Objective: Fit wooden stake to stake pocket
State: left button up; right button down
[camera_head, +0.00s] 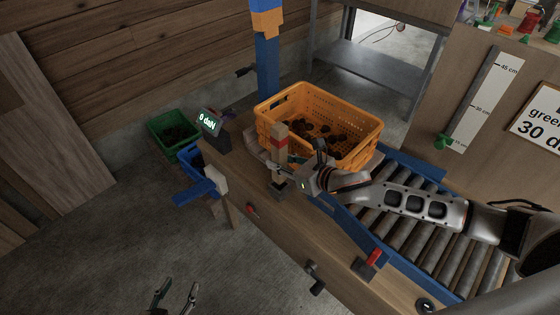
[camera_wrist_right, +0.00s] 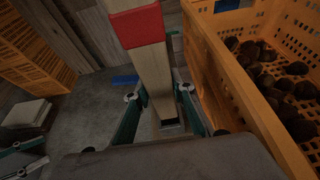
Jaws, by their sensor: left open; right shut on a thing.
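The wooden stake (camera_head: 280,150), pale with a red band near its top, stands roughly upright beside the crate in the head view. It also shows large in the right wrist view (camera_wrist_right: 149,68). My right gripper (camera_head: 283,170) is shut on the stake, with a green finger on each side of it. A dark stake pocket (camera_head: 279,189) shows at the stake's lower end; in the wrist view its dark rim (camera_wrist_right: 171,127) is there too. I cannot tell how deep the stake sits in it. My left gripper (camera_head: 176,296) is open and empty, low over the floor.
An orange crate (camera_head: 352,153) with chestnuts stands close behind the stake, on the bench. A roller conveyor (camera_head: 425,243) runs to the right. A display (camera_head: 208,122) reading "0 daN" stands left of the stake. Green (camera_head: 157,139) and blue crates are on the floor beyond.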

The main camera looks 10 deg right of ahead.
aim_at(283, 178)
jog(key=shift+p, duration=0.3)
jog(key=shift+f+b, duration=1.95)
jog(key=shift+f, duration=1.35)
jog(key=c, duration=1.6)
grip_release()
jog(key=shift+c, duration=0.2)
jog(key=v, duration=1.2)
